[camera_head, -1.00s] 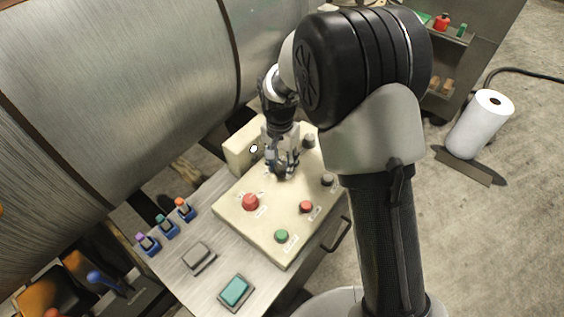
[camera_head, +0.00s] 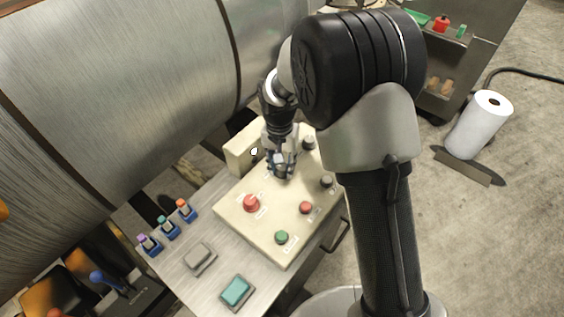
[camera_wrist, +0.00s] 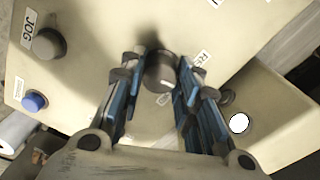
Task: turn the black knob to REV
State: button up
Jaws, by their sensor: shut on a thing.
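The black knob (camera_wrist: 160,72) stands on the cream control panel (camera_wrist: 110,25) and looks dark grey in the wrist view. My gripper (camera_wrist: 160,80) is shut on it, with a blue-padded finger on either side. A label starting with "RE" (camera_wrist: 202,58) lies just right of the knob, partly covered by a finger. Another label shows below the knob, too small to read. Which way the knob points cannot be told.
A second dark knob (camera_wrist: 47,43) beside a "JOG" label and a blue button (camera_wrist: 34,101) are at left in the wrist view. A red mushroom button (camera_head: 251,203), a red button (camera_head: 305,208) and a green button (camera_head: 282,237) stand nearer. A large metal cylinder (camera_head: 120,80) is behind.

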aim_at(280, 167)
jog(key=n+p, duration=0.2)
jog(key=n, duration=0.4)
jog(key=shift+n, duration=0.4)
dwell(0.3)
jog(key=o, duration=1.1)
jog(key=r, duration=1.2)
jog(key=shift+s+a, duration=0.1)
jog(key=shift+a, duration=0.15)
